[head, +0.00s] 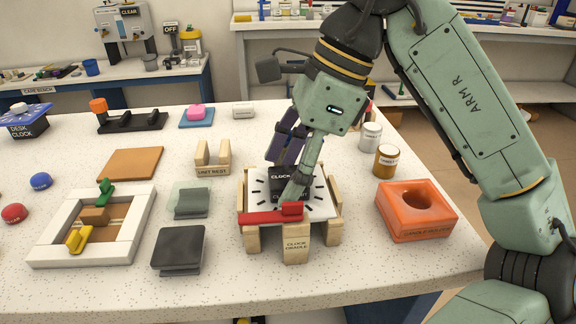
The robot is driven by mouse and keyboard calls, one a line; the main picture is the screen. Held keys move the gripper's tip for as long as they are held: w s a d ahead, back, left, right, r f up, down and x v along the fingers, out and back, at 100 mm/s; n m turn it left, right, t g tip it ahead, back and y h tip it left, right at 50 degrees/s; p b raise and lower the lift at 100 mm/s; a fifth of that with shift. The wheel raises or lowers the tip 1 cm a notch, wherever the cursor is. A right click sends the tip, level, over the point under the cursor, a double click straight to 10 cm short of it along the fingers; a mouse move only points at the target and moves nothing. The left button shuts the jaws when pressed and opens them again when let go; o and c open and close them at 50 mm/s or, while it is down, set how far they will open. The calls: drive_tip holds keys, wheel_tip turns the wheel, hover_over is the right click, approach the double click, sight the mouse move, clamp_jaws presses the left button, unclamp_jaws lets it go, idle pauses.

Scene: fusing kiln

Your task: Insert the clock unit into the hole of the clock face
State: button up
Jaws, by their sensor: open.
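The white clock face (318,207) with black tick marks lies on the wooden clock cradle (296,247). The black clock unit (280,176), lettered "CLOCK", is at the middle of the face, partly covered by my gripper. My gripper (285,182) points down over the face with its fingers open beside the unit. Whether the fingers touch the unit cannot be told. The hole in the face is hidden, so how deep the unit sits in it cannot be seen. A red bar (271,215) lies across the front edge of the face.
The wooden unit rest (212,160) stands empty behind left. Dark pads (178,250) and a white frame (52,250) with coloured clamps are left. An orange block (418,211) with a round hole and two jars (386,162) are right. Bare table lies in front.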

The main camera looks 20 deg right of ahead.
drive_tip(key=v, duration=0.7)
drive_tip(key=shift+r, duration=0.25)
drive_tip(key=shift+d, duration=0.1)
